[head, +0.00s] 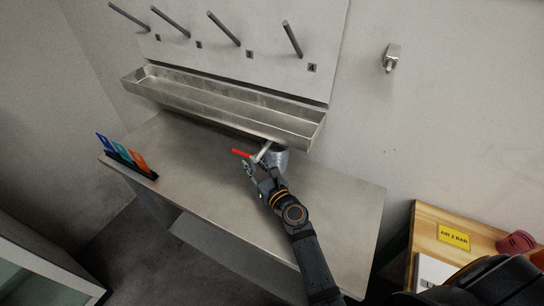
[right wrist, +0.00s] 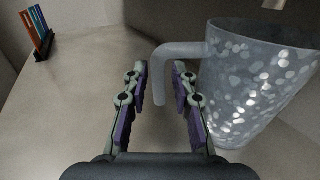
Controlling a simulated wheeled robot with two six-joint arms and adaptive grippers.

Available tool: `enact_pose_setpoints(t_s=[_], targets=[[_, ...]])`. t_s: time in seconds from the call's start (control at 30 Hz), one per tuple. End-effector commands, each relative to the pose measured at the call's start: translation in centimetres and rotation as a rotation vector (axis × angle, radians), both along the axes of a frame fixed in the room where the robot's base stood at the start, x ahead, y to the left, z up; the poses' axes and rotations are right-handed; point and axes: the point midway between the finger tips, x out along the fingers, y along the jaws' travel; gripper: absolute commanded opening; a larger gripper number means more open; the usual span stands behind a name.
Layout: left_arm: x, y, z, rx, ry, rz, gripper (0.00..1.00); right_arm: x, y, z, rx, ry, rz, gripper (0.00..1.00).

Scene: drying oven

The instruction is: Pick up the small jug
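The small jug (head: 279,157) is grey and mottled. My right gripper (head: 255,168) is open, with one finger on each side of the handle (right wrist: 163,85). A gap shows between the left finger and the handle; I cannot tell whether the right finger touches it. My left gripper is not in view.
The metal trough (head: 220,108) overhangs the bench (head: 205,165) just behind the jug. Slanted pegs (head: 224,28) stick out of the panel above. A short red bar (head: 241,153) shows beside my gripper. A black rack with coloured cards (head: 128,160) stands at left. The bench's middle is clear.

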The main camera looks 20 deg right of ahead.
Motion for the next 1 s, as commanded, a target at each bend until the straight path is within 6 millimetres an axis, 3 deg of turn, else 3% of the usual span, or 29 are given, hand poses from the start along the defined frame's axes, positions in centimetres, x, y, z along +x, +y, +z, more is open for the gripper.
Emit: enact_pose_setpoints(t_s=[0.23,0.43,1.0], targets=[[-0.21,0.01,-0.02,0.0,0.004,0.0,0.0,0.22,0.07,-0.06,0.0,0.001,0.0,0.26],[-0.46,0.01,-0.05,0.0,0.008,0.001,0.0,0.2,0.06,-0.05,0.0,0.001,0.0,0.0],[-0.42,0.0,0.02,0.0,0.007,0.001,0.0,0.21,0.04,0.08,-0.001,-0.001,-0.001,0.0]])
